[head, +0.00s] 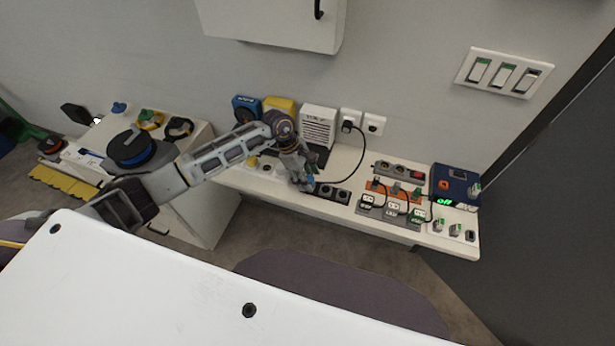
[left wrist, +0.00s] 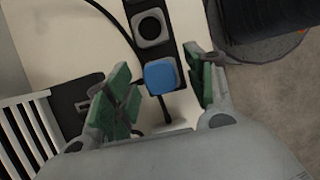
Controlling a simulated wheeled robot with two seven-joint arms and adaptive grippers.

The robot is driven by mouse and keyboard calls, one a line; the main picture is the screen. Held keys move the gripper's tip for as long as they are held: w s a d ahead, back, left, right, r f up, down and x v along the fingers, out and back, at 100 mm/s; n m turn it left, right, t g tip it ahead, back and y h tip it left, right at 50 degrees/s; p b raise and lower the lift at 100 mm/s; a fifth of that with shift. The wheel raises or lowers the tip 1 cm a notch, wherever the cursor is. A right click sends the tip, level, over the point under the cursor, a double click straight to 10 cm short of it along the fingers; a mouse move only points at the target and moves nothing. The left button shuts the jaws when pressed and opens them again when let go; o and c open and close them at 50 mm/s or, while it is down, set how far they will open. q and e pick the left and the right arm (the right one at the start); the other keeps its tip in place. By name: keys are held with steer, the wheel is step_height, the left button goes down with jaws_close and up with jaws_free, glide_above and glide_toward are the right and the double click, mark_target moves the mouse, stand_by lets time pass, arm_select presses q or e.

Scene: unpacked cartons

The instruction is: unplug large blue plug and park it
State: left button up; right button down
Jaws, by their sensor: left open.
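The large blue plug (left wrist: 160,76) shows in the left wrist view between the green-padded fingers of my left gripper (left wrist: 160,95), with a gap to the fingers on both sides. It sits at the near end of a dark socket strip (left wrist: 150,28), and a black cable runs beside it. In the head view my left gripper (head: 307,182) is over the shelf, beside the blue plug (head: 310,181), which is partly covered by it. The dark socket strip (head: 334,193) lies just right of it. My left gripper is open. My right gripper is not in view.
The white shelf (head: 275,188) also carries an orange socket block (head: 376,187), a blue power unit (head: 455,182) and several plugs at its right. A black plug (head: 347,125) is in a wall socket behind. A white table (head: 150,285) fills the foreground.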

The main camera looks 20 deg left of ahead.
arm_select(q)
steer(key=v, duration=1.2)
